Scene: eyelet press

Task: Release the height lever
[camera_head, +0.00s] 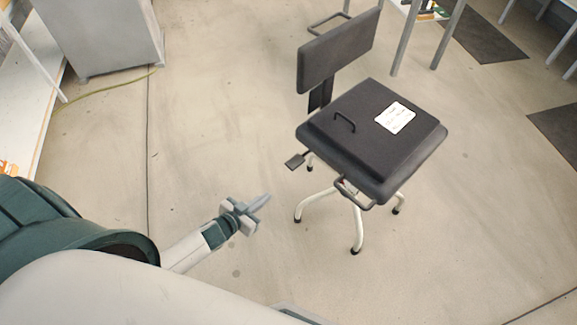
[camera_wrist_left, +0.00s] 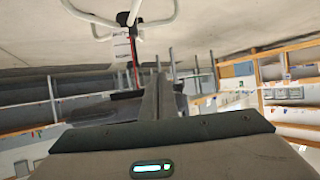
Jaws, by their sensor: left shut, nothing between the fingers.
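The height lever (camera_head: 295,160) is a dark flat paddle that sticks out at the left from under the seat of a dark office chair (camera_head: 350,140). My left gripper (camera_head: 262,203) is shut and empty. In the head view it is in front of the chair, to the left of and nearer than the lever, apart from it. In the left wrist view, the shut fingers (camera_wrist_left: 158,95) point ahead, with the chair's white legs and column (camera_wrist_left: 130,45) at the top. I cannot make out the lever in that view. My right gripper is not in view.
The chair stands on white legs on bare concrete floor. A wire handle and a white paper label (camera_head: 395,117) are on its seat, and another handle (camera_head: 353,193) juts from its front edge. A grey cabinet (camera_head: 100,35) stands back left. Floor around the chair is clear.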

